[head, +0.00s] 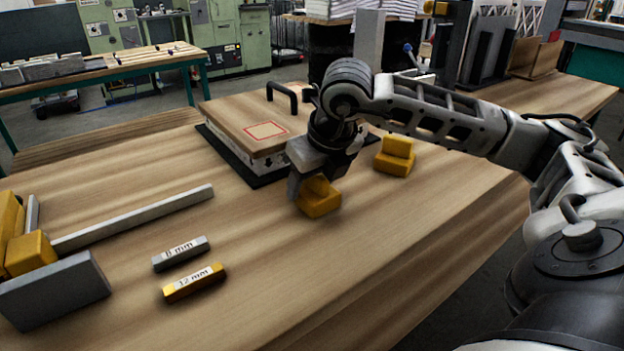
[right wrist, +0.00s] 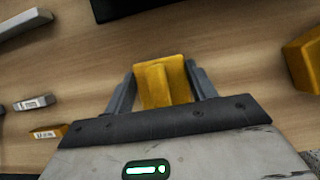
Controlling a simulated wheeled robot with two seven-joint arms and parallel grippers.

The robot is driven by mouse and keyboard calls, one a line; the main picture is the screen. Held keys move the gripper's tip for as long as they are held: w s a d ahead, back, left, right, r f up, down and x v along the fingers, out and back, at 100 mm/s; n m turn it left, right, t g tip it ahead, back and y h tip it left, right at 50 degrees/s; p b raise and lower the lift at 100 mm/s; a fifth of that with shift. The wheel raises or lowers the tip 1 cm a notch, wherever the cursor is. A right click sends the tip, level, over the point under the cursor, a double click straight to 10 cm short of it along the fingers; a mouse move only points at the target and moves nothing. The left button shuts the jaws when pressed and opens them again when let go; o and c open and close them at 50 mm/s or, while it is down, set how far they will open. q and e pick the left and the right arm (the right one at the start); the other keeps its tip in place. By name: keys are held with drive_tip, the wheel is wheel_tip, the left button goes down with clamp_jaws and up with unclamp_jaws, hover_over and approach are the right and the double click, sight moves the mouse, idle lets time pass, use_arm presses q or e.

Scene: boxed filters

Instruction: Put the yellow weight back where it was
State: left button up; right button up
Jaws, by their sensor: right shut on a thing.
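A yellow stepped weight (head: 318,198) is between the fingers of my right gripper (head: 306,184), which is shut on it. The weight is close to the wooden table (head: 250,260); I cannot tell whether it touches. In the right wrist view the same weight (right wrist: 162,82) sits between the two fingers (right wrist: 160,92). A second, similar yellow weight (head: 394,156) stands on the table to the right of the gripper. A box with a wooden lid (head: 238,118), marked with a red square outline (head: 265,131), stands on a dark base behind the gripper. My left gripper is not in view.
A grey bar labelled 8 mm (head: 181,253) and a yellow bar labelled 12 mm (head: 194,283) lie in front. A long grey bar (head: 135,218) and a grey and yellow fixture (head: 55,290) are at the left. The table's front middle is clear.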

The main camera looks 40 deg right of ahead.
drive_tip(key=o, duration=1.7)
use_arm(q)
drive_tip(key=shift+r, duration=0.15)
use_arm(e)
drive_tip(key=shift+r, duration=0.1)
drive_tip(key=shift+r, duration=0.3)
use_arm(q)
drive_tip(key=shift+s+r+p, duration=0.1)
drive_tip(key=shift+p, duration=0.7)
use_arm(e)
drive_tip(key=v, duration=1.1)
drive_tip(key=shift+s+a+r, duration=0.1)
drive_tip(key=shift+s+r, duration=0.05)
drive_tip(key=shift+s, duration=0.1)
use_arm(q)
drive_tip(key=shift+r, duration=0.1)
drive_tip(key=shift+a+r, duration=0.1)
use_arm(e)
drive_tip(key=shift+r, duration=0.1)
